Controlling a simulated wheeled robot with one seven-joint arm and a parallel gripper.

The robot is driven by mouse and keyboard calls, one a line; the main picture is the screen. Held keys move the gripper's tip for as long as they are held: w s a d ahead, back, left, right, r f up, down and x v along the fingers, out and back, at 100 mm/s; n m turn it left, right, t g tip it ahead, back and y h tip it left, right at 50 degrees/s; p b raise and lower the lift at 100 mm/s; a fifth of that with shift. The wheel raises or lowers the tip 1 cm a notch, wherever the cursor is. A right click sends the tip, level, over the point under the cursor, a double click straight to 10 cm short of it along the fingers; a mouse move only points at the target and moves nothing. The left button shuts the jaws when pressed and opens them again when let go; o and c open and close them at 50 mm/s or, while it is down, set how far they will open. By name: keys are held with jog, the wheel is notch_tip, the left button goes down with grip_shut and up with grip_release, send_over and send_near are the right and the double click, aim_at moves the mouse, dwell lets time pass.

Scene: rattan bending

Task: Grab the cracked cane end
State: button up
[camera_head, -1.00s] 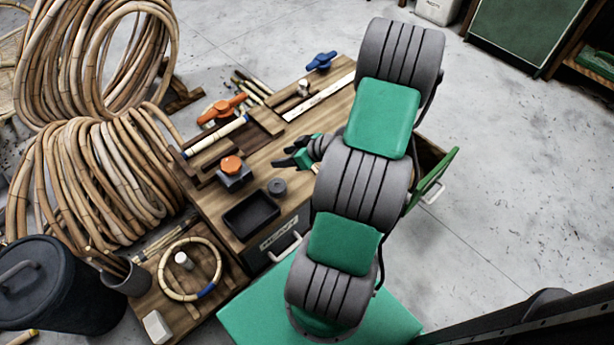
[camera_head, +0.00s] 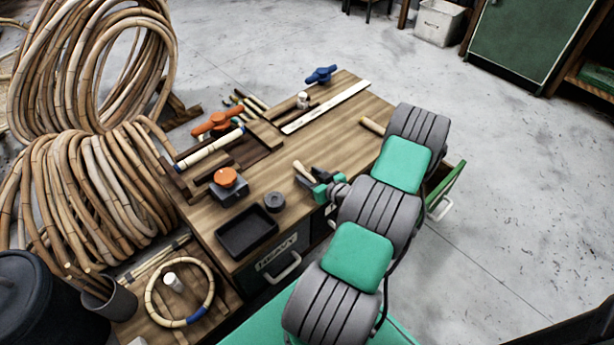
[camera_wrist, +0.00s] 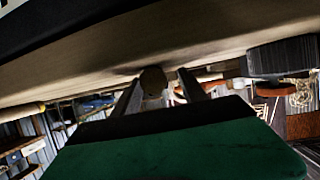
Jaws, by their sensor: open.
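A short tan cane end (camera_head: 303,170) shows at the front part of the wooden workbench (camera_head: 345,108), between the fingers of my gripper (camera_head: 307,179). In the wrist view the round cane end (camera_wrist: 153,82) shows between the two grey fingers of my gripper (camera_wrist: 160,90). A gap shows between it and the right finger, so the jaws are open around it. No crack can be made out at this size. A second tan cane piece (camera_head: 372,125) shows near the bench's right side, partly hidden by my arm.
An orange-topped block (camera_head: 229,188), a black tray (camera_head: 247,232) and a dark round piece (camera_head: 273,202) stand left of my gripper. A blue clamp (camera_head: 321,75) and white ruler (camera_head: 325,107) lie farther back. An open green drawer (camera_head: 447,190) juts out right.

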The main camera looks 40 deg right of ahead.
grip_shut()
dwell(0.4)
